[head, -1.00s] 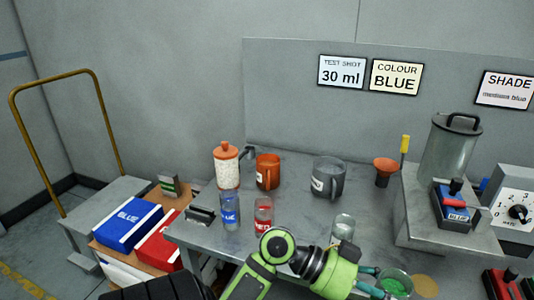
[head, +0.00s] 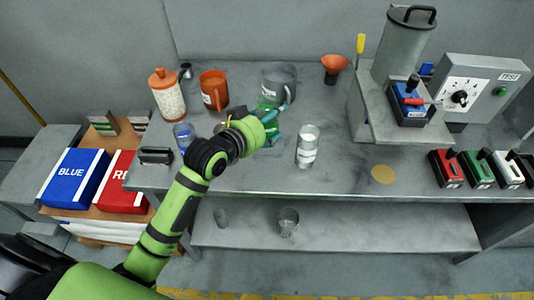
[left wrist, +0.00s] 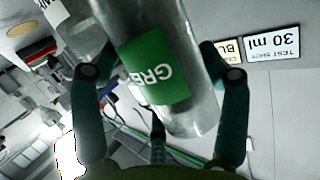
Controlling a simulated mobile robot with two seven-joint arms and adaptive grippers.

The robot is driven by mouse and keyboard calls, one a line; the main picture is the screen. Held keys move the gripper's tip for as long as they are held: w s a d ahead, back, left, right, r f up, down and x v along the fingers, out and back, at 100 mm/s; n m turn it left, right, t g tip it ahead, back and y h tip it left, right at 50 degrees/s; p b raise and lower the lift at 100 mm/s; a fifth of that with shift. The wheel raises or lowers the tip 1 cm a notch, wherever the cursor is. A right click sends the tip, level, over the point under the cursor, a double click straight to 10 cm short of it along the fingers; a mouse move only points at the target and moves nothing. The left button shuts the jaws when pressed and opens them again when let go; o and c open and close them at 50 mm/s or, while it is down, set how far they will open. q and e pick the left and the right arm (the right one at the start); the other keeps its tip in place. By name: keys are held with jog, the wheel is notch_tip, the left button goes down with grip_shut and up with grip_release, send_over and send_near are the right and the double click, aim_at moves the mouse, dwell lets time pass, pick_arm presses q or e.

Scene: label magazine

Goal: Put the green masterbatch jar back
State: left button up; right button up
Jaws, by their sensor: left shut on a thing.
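The green masterbatch jar is a clear jar with a green label reading "GRE", close up in the left wrist view (left wrist: 160,68). In the head view it shows partly as a green-tinted shape (head: 268,102) beyond the gripper. My left gripper (head: 277,122) is shut on this jar, with a finger on each side of it. The jar is over the bench (head: 345,175), in front of the grey jug (head: 279,80). I cannot tell whether its base touches the bench. The blue jar (head: 183,136) stands to the left. My right gripper is not in view.
A clear jar with a white label (head: 307,147) stands just right of the gripper. An orange jug (head: 214,90), a lidded white-and-orange container (head: 167,95) and an orange funnel (head: 334,65) stand at the back. The bench around the tan disc (head: 384,174) is clear.

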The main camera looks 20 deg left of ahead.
pick_arm(q)
notch_tip(320, 180, down, 10)
jog(key=shift+a+r, duration=0.1)
jog(key=shift+r, duration=0.05)
dwell(0.3)
jog(key=o, duration=1.4)
jog(key=b+v, duration=0.1)
jog(key=v, duration=1.1)
